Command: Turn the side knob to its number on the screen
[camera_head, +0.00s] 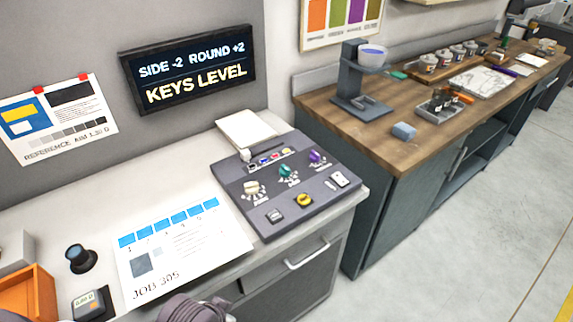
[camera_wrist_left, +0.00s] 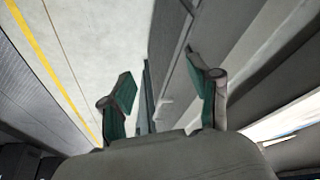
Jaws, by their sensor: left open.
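The dark screen (camera_head: 190,69) on the wall reads "SIDE -2 ROUND +2" above "KEYS LEVEL". The sloped grey console (camera_head: 290,190) on the near counter carries a cream knob (camera_head: 251,187), a teal knob (camera_head: 286,171) and a purple knob (camera_head: 317,157), each with marks around it. Their labels are too small to read, so I cannot tell which is the side knob. My left gripper (camera_wrist_left: 163,98) shows in the left wrist view, its green-padded fingers apart with nothing between them. No gripper is clearly seen at the console. My right gripper is out of view.
A wooden-topped bench (camera_head: 400,145) stands right. A grey shape at the bottom edge is unclear.

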